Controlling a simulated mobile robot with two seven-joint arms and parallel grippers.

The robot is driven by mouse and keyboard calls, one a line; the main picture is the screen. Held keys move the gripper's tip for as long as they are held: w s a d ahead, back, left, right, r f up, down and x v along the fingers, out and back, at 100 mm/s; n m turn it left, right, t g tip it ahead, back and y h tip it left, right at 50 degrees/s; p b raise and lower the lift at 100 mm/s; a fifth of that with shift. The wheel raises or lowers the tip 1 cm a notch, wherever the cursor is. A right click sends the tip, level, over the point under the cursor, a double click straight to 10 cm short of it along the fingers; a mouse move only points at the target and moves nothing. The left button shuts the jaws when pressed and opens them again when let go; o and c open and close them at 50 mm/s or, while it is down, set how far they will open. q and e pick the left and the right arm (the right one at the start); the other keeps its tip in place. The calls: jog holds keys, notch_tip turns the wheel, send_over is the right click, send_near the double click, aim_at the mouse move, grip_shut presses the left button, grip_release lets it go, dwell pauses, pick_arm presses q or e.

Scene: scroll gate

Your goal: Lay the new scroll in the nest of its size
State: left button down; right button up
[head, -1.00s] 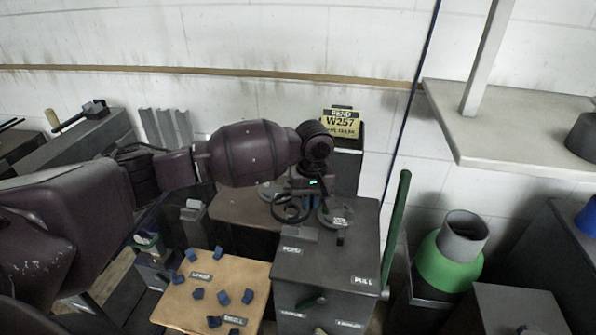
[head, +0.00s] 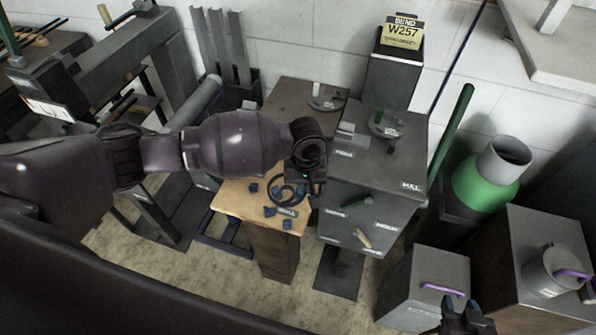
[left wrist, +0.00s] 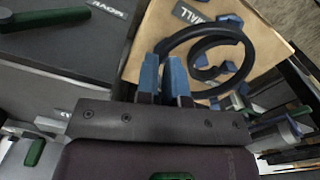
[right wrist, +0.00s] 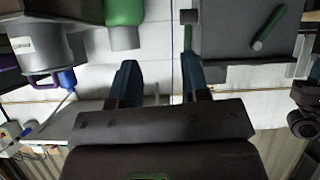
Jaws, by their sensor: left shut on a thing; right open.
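My left gripper (head: 306,182) is shut on the dark scroll (head: 281,190), a flat spiral bar. It also shows in the left wrist view (left wrist: 217,48), at the fingertips (left wrist: 166,75). The scroll is over the wooden nest board (head: 233,200), among blue blocks (head: 270,211). I cannot tell whether it touches the board. A nest label (left wrist: 195,12) reading "...ALL" shows beyond the scroll. The gripper and scroll hide part of the blocks. My right gripper (head: 468,318) is open and empty at the bottom right, away from the board; its fingers show in the right wrist view (right wrist: 160,75).
A grey box (head: 428,275) and a green-and-grey vessel (head: 488,178) stand further right.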

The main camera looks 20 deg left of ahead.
aim_at(304, 209)
pick_arm(q)
jog(key=shift+s+f+b, duration=0.1)
jog(key=shift+f+b, duration=0.4)
jog(key=shift+f, duration=0.05)
jog(key=shift+f+b, duration=0.45)
jog(key=shift+b, duration=0.05)
jog(key=shift+f+b, duration=0.75)
jog(key=shift+f, duration=0.05)
jog(key=shift+f+b, duration=0.6)
jog(key=shift+f, duration=1.1)
pick_arm(e)
notch_tip(304, 209, down, 6)
jog(key=s, duration=0.1)
jog(key=shift+g, duration=0.3)
jog(key=shift+r, duration=0.55)
pick_arm(q)
jog(key=shift+f+p, duration=0.25)
jog(key=shift+p, duration=0.05)
pick_arm(e)
jog(key=shift+a, duration=0.1)
